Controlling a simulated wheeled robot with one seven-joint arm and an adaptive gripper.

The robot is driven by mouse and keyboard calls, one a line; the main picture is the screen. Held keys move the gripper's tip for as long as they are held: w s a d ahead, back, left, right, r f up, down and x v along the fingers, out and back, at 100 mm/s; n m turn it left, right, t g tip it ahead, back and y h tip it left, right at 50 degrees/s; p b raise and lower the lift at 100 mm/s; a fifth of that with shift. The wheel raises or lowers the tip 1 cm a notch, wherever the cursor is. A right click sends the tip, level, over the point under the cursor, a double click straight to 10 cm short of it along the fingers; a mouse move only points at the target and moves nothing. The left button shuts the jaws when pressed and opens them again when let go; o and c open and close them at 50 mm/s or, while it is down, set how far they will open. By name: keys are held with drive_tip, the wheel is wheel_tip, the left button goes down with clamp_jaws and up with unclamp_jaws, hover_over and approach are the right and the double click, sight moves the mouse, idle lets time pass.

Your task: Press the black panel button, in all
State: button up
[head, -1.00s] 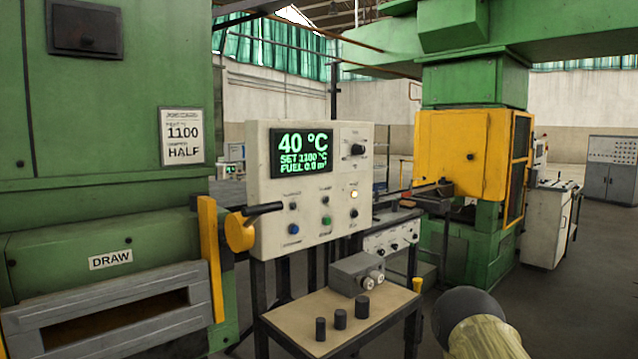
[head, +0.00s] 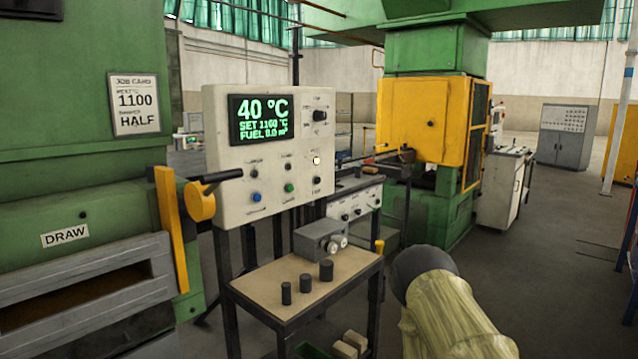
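The pale control panel (head: 215,140) stands left of centre in the head view, with a display reading 40 °C, SET 1100 °C and FUEL 0.0. A small black button (head: 317,180) is in its lower row at the right, below a lit pale lamp (head: 316,160). A green button (head: 289,188) and a blue button (head: 256,197) sit to its left. A larger black knob (head: 320,115) is at the upper right. Part of my arm shows at the lower right, apart from the panel. My gripper is not in view.
A small table (head: 260,285) below the panel holds several short dark cylinders and a grey box (head: 322,238). A yellow lever with a black handle (head: 200,200) juts at the panel's left. The green furnace (head: 60,150) stands left. Open floor (head: 540,270) lies right.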

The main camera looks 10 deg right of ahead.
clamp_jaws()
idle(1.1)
